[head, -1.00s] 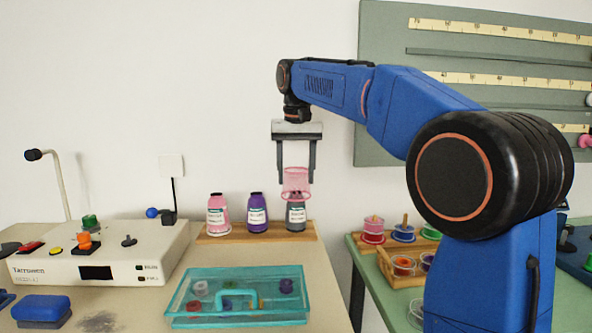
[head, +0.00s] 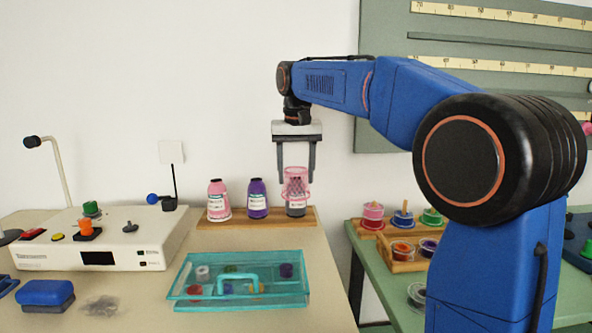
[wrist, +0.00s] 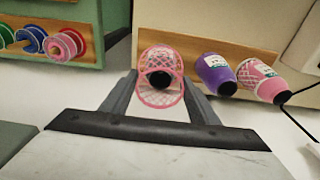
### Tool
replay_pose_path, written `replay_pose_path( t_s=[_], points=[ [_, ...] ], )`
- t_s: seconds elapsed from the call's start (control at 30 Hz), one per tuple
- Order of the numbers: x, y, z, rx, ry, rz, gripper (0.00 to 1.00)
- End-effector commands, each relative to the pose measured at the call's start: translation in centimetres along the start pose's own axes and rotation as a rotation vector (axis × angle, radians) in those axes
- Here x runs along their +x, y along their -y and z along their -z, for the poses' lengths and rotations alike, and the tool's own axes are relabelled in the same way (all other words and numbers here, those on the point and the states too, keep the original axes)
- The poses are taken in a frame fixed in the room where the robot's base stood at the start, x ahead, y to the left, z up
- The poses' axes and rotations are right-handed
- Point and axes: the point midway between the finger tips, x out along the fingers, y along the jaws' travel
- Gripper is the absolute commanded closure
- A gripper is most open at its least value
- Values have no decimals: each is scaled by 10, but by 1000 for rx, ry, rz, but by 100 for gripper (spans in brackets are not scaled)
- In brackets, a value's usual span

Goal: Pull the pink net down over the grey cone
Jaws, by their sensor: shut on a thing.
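The pink net (head: 296,175) is an open mesh sleeve with pink rims, around the upper part of the grey cone (head: 296,210).
A purple cone (head: 258,200) and a pink cone (head: 218,202) stand to the left on the same wooden board (head: 240,223). A teal clear-lidded box (head: 240,300) lies in front. A white machine (head: 100,240) stands at left, and a green table with spools (head: 372,214) at right.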

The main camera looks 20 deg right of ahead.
Motion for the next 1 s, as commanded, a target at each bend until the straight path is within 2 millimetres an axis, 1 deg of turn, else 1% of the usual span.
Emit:
replay_pose_path(
  t_s=[0.7, 1.0],
  points=[
    [28, 0, -4, 0, 1, 0, 66],
    [35, 0, -5, 0, 1, 0, 66]
  ],
)
